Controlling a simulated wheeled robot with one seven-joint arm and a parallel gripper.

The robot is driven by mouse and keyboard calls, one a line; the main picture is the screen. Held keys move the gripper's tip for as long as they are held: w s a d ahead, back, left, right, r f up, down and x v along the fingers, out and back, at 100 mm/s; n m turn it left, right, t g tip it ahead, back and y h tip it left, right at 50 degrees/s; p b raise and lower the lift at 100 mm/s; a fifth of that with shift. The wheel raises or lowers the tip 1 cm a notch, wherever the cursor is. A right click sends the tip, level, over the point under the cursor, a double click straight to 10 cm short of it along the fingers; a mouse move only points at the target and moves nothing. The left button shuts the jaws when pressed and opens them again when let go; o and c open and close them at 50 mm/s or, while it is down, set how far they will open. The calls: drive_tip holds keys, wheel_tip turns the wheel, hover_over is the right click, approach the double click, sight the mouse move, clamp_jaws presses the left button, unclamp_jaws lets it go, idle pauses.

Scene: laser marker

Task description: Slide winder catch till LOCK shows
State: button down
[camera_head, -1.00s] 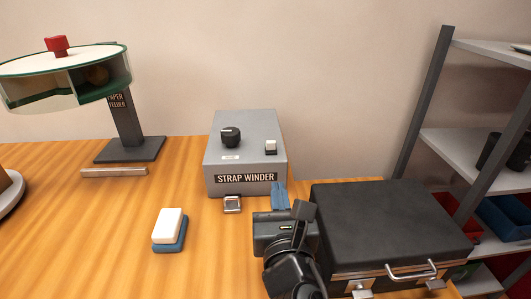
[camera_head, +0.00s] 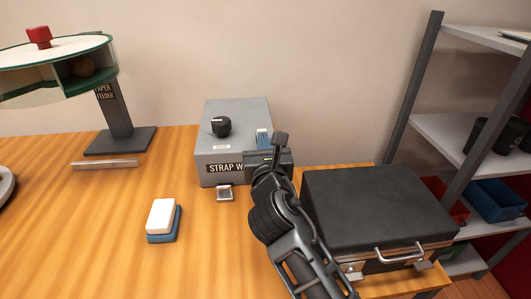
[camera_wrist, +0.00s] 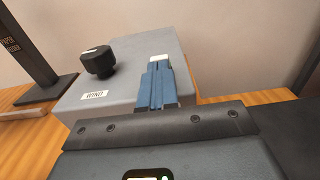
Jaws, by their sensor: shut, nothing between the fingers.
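The strap winder (camera_head: 205,165) is a grey box at the back of the table, its front name partly hidden by my arm. On its top are a black knob (camera_head: 221,126) and a small plate (camera_wrist: 95,95) reading WIND in the wrist view. A small white catch (camera_wrist: 159,58) stands at the right of the top. My gripper (camera_wrist: 157,70) has blue fingers, shut together and empty. Their tips are right at the near side of the catch and partly cover it; I cannot tell whether they touch it. In the head view my gripper (camera_head: 263,138) is over the winder's right side.
A black case (camera_head: 375,205) with a metal handle lies right of my arm. A metal buckle (camera_head: 224,193) lies before the winder. A white and blue block (camera_head: 162,220) is at front left. The paper feeder (camera_head: 118,120) stands at left, shelves (camera_head: 465,130) at right.

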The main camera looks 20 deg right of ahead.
drive_tip(key=shift+w+d, duration=0.15)
drive_tip(key=shift+w, duration=0.25)
drive_tip(key=shift+p+x, duration=0.45)
drive_tip(key=shift+x, duration=1.55)
